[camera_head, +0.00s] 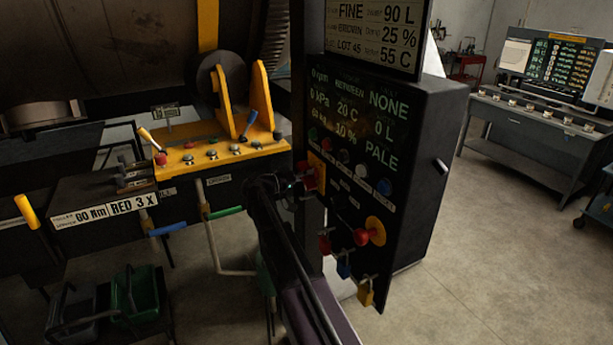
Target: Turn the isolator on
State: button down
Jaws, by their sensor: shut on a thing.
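The black control panel (405,205) stands in the middle of the head camera view. On the left part of its face is a red handle on a yellow plate (317,166), which looks like the isolator. My gripper (308,182) is at this red handle and shut on it. My gripper and arm hide part of the handle and plate, so I cannot read the handle's angle.
A red knob on a yellow disc (375,231) sits lower right on the panel. Red, blue and yellow padlocks (366,294) hang below. A yellow lever console (200,155) is at left. Open floor (475,270) lies to the right, before a grey desk (530,130).

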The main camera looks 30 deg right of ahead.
jog(key=n, duration=0.3)
jog(key=shift+d+n, duration=0.1)
jog(key=shift+n, duration=0.3)
jog(key=n, duration=0.4)
jog(key=shift+n, duration=0.3)
jog(key=n, duration=0.4)
jog(key=shift+n, duration=0.3)
jog(key=shift+f+n, duration=0.1)
jog(key=shift+n, duration=1.6)
jog(key=shift+c, duration=2.2)
grip_release()
